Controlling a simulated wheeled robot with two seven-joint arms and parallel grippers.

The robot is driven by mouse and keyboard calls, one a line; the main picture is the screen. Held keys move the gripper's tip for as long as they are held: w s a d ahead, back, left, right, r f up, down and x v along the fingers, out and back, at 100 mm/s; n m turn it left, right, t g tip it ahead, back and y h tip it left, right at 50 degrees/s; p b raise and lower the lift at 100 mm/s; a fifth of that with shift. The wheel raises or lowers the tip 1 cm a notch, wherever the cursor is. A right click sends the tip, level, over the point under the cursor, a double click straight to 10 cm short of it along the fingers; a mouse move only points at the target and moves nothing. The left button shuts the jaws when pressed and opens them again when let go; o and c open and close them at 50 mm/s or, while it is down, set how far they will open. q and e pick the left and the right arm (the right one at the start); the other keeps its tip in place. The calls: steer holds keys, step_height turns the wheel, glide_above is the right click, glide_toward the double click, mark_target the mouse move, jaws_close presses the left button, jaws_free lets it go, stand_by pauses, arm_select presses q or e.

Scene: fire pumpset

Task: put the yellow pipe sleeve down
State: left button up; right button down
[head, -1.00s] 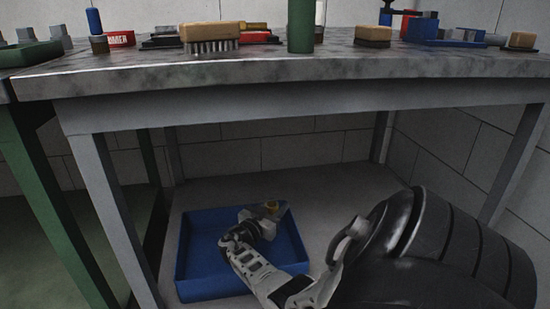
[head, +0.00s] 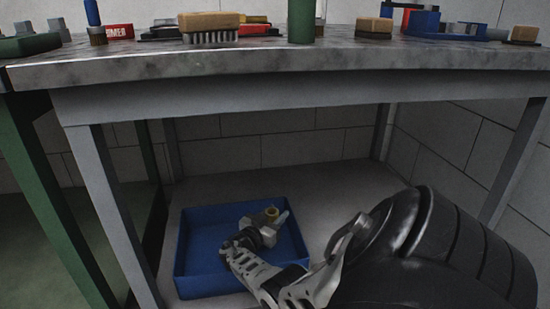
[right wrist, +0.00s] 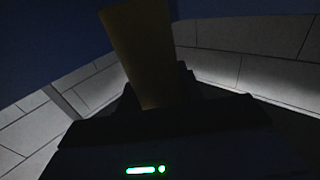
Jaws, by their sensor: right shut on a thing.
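The yellow pipe sleeve (head: 272,212) is small and dull yellow in the head view, between the fingers of my right gripper (head: 267,217). In the right wrist view the sleeve (right wrist: 140,50) stands out dark yellow from the jaws, and its lower end is hidden by the gripper. The right gripper is shut on it, over the blue tray (head: 179,262) on the shelf below the table. I cannot tell whether the sleeve touches the tray floor. My left gripper is not in view.
The tabletop (head: 300,62) runs above my right arm, with its grey front leg (head: 115,215) left of the tray. Brushes, including a wooden wire brush (head: 212,22), and a green cylinder (head: 301,20) stand on top. The shelf (head: 340,185) is clear right of the tray.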

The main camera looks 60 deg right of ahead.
steer(key=c, duration=0.9)
jaws_free()
steer(key=shift+r, duration=0.1)
steer(key=shift+r, duration=0.5)
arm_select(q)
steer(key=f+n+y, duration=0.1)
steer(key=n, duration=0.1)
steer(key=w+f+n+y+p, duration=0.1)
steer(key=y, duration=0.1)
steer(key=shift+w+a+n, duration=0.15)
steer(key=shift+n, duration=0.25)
arm_select(e)
steer(key=a, duration=0.7)
steer(key=shift+w+a, duration=0.25)
steer(key=shift+w, duration=0.05)
